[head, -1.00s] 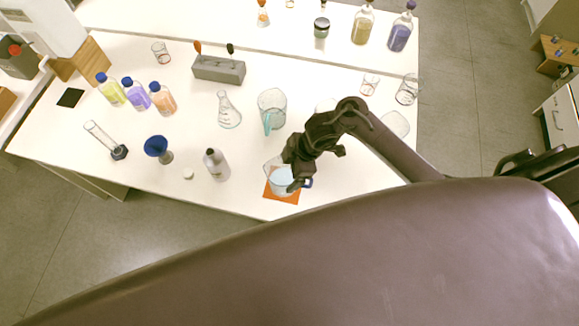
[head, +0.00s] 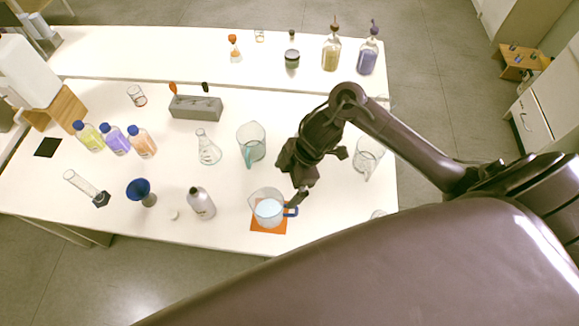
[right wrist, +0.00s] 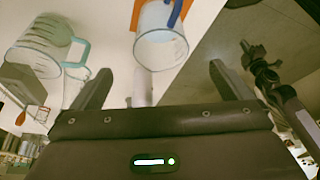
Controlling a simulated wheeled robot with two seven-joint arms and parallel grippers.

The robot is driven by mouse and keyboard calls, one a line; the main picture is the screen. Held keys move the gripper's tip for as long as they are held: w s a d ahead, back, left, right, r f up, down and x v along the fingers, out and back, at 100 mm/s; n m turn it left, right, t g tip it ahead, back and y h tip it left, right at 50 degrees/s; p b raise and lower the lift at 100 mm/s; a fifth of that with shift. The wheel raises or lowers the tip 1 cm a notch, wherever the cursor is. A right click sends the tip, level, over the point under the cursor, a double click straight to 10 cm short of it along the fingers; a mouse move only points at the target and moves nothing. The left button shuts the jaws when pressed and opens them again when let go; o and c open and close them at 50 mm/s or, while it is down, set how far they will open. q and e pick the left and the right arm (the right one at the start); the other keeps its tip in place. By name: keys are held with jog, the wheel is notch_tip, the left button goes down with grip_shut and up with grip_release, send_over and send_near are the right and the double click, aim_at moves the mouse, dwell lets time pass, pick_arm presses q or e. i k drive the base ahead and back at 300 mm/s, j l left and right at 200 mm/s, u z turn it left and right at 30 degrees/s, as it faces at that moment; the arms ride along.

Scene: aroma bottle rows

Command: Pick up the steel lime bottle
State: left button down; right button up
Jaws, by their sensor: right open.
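My right gripper (head: 296,193) is open, beside the blue-handled glass beaker (head: 268,212) and to the right of the bottle. In the right wrist view, my right gripper's jaws (right wrist: 160,78) are spread. A pale upright shape shows between them; I cannot tell if it is the steel bottle. In that view a dark jointed arm end (right wrist: 258,60), probably my left gripper, hangs over the floor; its jaws are unclear.
The beaker holds pale liquid and stands on an orange mat (head: 257,231). A teal-handled beaker (head: 251,146) and a flask (head: 208,150) stand behind. A blue funnel (head: 138,189) and a small white cap (head: 174,214) lie to the bottle's left. A grey block rack (head: 196,107) is farther back.

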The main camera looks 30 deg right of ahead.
aim_at(199, 200)
jog(key=k, duration=1)
